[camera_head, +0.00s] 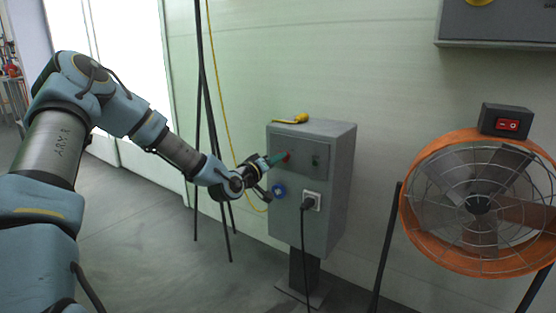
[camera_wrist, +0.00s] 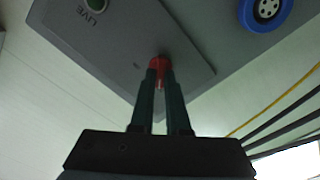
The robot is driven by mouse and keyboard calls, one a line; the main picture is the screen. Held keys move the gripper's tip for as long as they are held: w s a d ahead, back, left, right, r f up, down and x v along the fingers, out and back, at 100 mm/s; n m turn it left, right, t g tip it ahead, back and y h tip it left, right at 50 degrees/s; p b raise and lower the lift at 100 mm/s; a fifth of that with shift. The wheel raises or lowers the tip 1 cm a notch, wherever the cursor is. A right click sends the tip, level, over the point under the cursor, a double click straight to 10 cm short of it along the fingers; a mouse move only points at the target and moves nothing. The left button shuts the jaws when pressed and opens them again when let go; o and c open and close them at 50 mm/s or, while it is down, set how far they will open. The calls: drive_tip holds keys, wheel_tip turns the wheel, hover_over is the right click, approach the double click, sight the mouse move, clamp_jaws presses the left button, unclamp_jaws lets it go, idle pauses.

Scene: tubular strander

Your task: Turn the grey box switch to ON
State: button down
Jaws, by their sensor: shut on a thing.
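The grey box (camera_head: 330,190) stands on a post in front of the pale wall. Its red switch knob (camera_head: 287,156) is on the upper front panel, mostly hidden by my fingers. In the wrist view the red knob (camera_wrist: 158,63) sits between my two fingertips. My gripper (camera_wrist: 160,80) is shut on it; in the head view my gripper (camera_head: 280,158) reaches the box from the left. A green lamp (camera_wrist: 96,4) marked LIVE is on the same panel. I cannot read the ON or OFF marks.
A blue socket (camera_head: 279,190) and a white socket (camera_head: 311,201) with a black plug and cable are below the panel. A yellow tool (camera_head: 291,119) lies on the box top. An orange fan (camera_head: 480,205) stands at right. A dark tripod (camera_head: 206,120) stands behind my arm.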

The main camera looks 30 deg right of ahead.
drive_tip(key=shift+s+d+f+m+b, duration=0.15)
drive_tip(key=shift+m+b, duration=2.7)
drive_tip(key=shift+m, duration=1.45)
drive_tip(key=shift+s+r+m+b, duration=0.15)
drive_tip(key=shift+m+b, duration=2.65)
drive_tip(key=shift+m, duration=1.5)
drive_tip(key=c, duration=0.9)
unclamp_jaws()
drive_tip(key=p+v, duration=0.2)
drive_tip(key=v, duration=0.9)
